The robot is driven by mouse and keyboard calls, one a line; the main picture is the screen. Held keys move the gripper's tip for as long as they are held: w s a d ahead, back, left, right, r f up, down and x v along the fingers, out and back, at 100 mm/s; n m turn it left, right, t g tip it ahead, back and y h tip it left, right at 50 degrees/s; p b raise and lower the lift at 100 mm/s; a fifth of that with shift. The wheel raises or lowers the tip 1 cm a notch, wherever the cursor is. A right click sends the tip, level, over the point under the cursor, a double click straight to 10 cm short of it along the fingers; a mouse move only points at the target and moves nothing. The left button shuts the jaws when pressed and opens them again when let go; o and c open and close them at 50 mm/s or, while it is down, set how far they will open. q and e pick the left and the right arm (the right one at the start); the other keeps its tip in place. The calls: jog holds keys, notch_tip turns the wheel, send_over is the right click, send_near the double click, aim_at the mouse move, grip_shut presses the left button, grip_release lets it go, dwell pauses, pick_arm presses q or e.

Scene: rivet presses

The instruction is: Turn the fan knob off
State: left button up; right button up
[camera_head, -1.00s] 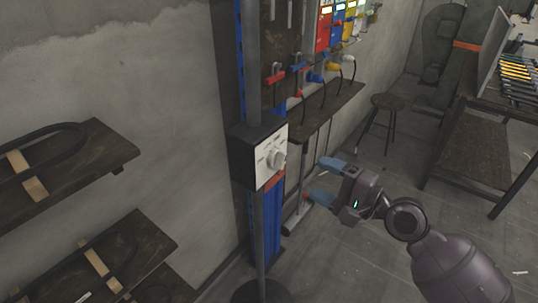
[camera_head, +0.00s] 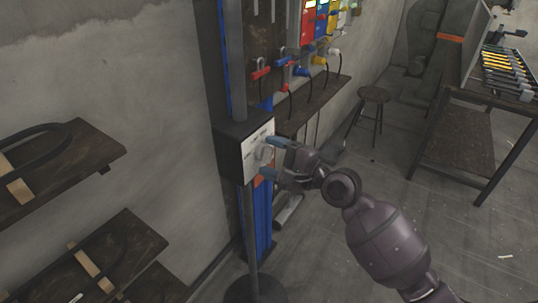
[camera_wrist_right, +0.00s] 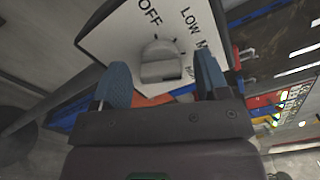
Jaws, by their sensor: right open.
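The fan knob (camera_head: 263,155) is a pale round dial on the white face of a dark control box (camera_head: 233,150) mounted on a post. In the right wrist view the knob (camera_wrist_right: 160,62) sits on a white panel (camera_wrist_right: 110,40) with the words OFF, LOW and part of another label. My right gripper (camera_head: 268,158) is open with its blue fingers at the panel, one above and one below the knob. In the right wrist view the fingers (camera_wrist_right: 163,85) stand on either side of the knob, with gaps to it. My left gripper is not in view.
Wooden shelves (camera_head: 70,170) stick out from the wall at left. A stool (camera_head: 373,96) and a workbench (camera_head: 455,135) stand at right.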

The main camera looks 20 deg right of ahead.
jog(key=shift+w+a, duration=0.3)
jog(key=shift+w, duration=0.05)
jog(key=c, duration=0.9)
